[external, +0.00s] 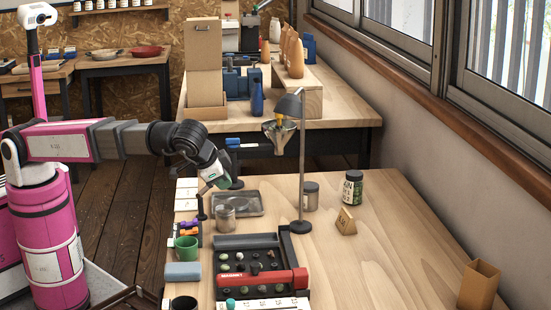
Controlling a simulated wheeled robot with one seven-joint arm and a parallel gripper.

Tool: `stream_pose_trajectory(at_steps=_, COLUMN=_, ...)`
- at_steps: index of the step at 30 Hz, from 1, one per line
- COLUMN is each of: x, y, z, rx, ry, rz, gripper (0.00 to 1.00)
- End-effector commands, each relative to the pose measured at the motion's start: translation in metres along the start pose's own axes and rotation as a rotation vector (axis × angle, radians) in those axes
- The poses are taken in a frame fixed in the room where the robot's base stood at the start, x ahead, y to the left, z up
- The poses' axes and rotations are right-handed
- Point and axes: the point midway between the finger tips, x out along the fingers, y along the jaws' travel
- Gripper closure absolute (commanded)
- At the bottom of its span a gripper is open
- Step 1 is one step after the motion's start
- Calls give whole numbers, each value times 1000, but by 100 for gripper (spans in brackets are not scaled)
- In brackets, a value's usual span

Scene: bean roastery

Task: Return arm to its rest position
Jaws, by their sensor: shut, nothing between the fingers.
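My gripper (223,184), small in this view, is at the lower end of the white and green wrist. It is shut and empty, above the left back part of the table near a metal tray (250,204) and a glass jar (226,219). The fingertips are hard to make out, and I cannot tell the exact gap to the things below.
A lamp stand (302,165) rises right of my gripper. A dark labelled jar (352,188) stands farther right. The table's right part is mostly clear.

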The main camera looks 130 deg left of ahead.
Motion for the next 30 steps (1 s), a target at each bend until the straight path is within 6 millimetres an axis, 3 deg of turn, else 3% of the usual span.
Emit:
stream_pose_trajectory(at_steps=1, x=-6, y=24, z=17, rx=36, ry=21, rz=42, gripper=100)
stream_pose_trajectory(at_steps=6, x=-27, y=95, z=63, rx=134, ry=87, rz=184, gripper=100)
stream_pose_trajectory(at_steps=13, x=-60, y=175, z=133, rx=248, ry=159, rz=370, gripper=100)
stream_pose_trajectory(at_steps=18, x=-77, y=207, z=168, rx=296, ry=187, rz=458, gripper=100)
stream_pose_trajectory(at_steps=30, x=-103, y=250, z=230, rx=371, ry=219, rz=592, gripper=100)
